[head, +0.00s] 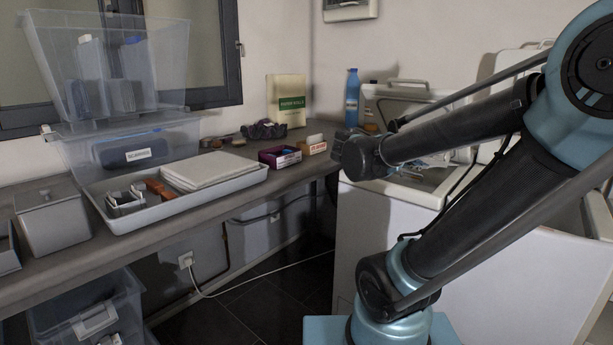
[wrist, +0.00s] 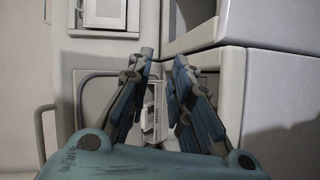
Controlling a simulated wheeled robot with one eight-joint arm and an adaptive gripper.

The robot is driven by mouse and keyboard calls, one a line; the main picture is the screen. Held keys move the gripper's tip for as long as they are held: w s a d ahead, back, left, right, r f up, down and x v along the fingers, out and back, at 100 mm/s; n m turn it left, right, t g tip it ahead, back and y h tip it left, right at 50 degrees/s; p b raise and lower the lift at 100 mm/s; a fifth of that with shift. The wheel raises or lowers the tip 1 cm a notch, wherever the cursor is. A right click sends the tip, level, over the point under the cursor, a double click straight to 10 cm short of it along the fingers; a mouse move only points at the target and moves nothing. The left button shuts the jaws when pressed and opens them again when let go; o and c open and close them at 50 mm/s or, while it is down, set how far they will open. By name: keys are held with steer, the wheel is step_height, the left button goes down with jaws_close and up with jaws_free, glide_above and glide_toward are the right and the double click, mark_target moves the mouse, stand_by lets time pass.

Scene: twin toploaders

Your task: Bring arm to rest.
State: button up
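My arm (head: 480,200) rises from its teal base to a teal elbow at the upper right. Its forearm (head: 460,132) reaches back left and ends in a dark joint in front of the white machines. In the wrist view my gripper (wrist: 163,58) has its two blue-grey fingers apart. A white, lettered part (wrist: 152,115) shows between them, seemingly beyond the fingers, with no clear contact. The fingers cannot be made out in the head view.
White toploaders (head: 405,250) stand close behind and beside my arm, one lid raised (head: 410,88). A grey bench (head: 235,205) on the left bears a white tray (head: 190,205), clear bins (head: 110,60) and small boxes. A blue bottle (head: 352,98) stands at the back. A white cable crosses the dark floor.

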steer(key=s+a+f+m+g+y, duration=0.15)
steer(key=s+f+y, duration=0.25)
steer(key=f, duration=0.4)
steer(key=s+a+f+g+y, duration=0.1)
steer(key=s+f+g+y, duration=0.15)
steer(key=s+f, duration=0.4)
steer(key=s+a+f+m+y, duration=0.1)
steer(key=s+a+f+y, duration=0.1)
steer(key=a+f+y, duration=0.6)
steer(key=a, duration=0.2)
steer(key=shift+s+a+f+t, duration=0.2)
steer(key=shift+s+a+t, duration=0.1)
steer(key=shift+a, duration=0.1)
steer(key=shift+w+m, duration=0.1)
steer(key=shift+m, duration=0.15)
